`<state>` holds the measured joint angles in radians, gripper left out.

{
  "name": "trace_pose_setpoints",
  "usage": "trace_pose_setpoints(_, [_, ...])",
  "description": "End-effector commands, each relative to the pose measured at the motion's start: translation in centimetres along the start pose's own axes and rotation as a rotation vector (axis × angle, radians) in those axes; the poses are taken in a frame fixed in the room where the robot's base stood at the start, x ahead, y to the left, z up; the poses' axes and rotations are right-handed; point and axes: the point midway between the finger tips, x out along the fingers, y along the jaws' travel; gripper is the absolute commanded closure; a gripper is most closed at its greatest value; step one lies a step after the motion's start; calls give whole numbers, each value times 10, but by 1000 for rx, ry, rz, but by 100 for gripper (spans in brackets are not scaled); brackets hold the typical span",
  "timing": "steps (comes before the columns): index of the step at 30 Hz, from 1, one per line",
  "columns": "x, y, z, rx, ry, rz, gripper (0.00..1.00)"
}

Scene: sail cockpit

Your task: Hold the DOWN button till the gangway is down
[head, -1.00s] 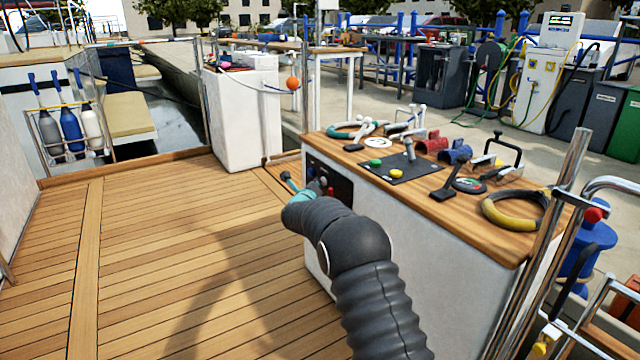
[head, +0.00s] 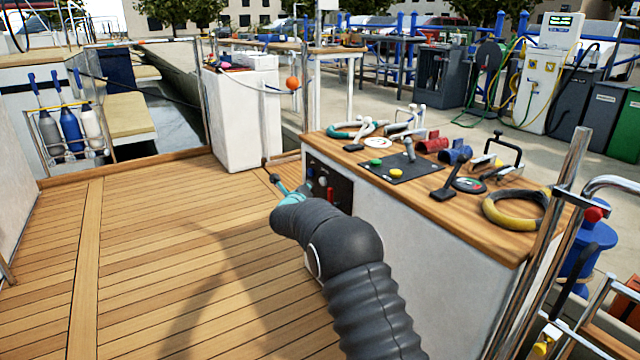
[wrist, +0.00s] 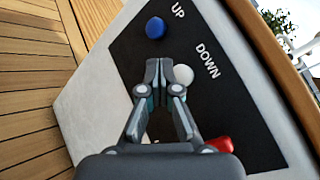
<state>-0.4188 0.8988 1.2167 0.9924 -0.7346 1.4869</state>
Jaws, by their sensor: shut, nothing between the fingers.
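A black panel (head: 343,188) is set in the side of the white console. In the wrist view the panel (wrist: 240,110) carries a blue button (wrist: 155,27) beside the word UP and a white button (wrist: 183,74) beside the word DOWN. My gripper (wrist: 158,68) is shut and empty. Its fingertips appear just left of the white button and below the blue one, partly overlapping the white button's edge in the picture. In the head view my gripper (head: 274,180) is left of the panel, apparently clear of it. I cannot make out a gangway for certain.
A red control (wrist: 221,144) sits on the same panel, right of my gripper. The console's wooden top (head: 470,215) holds several fittings, including a yellow-and-black ring (head: 513,211). Open wooden deck (head: 170,240) lies to the left. A white cabinet (head: 240,115) stands behind.

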Motion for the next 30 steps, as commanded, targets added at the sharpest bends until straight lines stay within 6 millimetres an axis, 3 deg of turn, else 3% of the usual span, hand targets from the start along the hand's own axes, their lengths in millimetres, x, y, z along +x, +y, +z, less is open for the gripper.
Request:
trace_pose_setpoints(12, [-23, 17, 17, -1, 0, 1, 100])
trace_pose_setpoints(30, [-24, 18, 17, -2, 0, 0, 100])
